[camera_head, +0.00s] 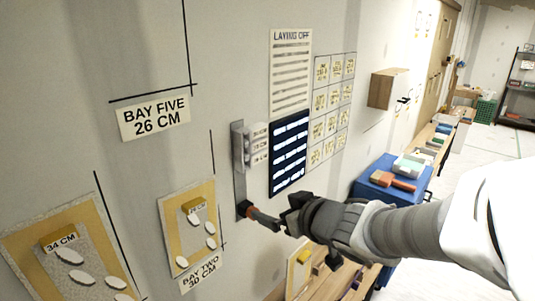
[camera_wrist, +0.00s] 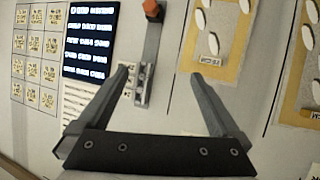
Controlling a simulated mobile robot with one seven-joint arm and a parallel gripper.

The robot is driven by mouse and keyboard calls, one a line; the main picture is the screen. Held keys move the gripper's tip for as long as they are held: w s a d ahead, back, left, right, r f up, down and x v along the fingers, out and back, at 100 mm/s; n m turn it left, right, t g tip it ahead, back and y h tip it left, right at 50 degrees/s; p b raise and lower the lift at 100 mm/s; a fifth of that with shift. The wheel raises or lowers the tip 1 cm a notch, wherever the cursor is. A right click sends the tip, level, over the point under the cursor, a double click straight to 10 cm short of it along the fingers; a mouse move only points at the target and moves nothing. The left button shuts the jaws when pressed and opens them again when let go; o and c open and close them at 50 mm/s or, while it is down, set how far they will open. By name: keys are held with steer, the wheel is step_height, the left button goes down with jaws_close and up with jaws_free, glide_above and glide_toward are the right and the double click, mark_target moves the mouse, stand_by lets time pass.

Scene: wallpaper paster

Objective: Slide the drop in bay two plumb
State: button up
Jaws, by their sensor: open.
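The bay two drop (camera_head: 188,240) is a pale sheet with tan bands and several white ovals, flat on the wall above the BAY TWO 30 CM label (camera_head: 198,278). It also shows in the wrist view (camera_wrist: 213,30), with a small tag. A thin black line (camera_head: 212,150) runs down by its right edge in the head view; whether the sheet is plumb to it I cannot tell. My gripper (camera_head: 262,218) is close to the wall, right of the drop. In the wrist view my gripper (camera_wrist: 160,72) is open, with nothing held between its fingers.
A grey wall strip (camera_head: 239,170) with an orange end and small tags is close to my gripper. Another drop (camera_head: 85,240) is at left. A blue bench (camera_head: 385,185) stands beyond my arm.

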steer(key=s+a+n+g+y+p, duration=0.2)
steer(key=a+y, duration=0.2)
steer(key=a, duration=0.2)
steer(key=b, duration=0.2)
glide_toward(198, 206)
steer(key=shift+g, duration=0.3)
steer(key=x, duration=0.9)
steer(key=shift+w+a, duration=0.15)
steer(key=shift+w, duration=0.15)
steer(key=c, duration=1.4)
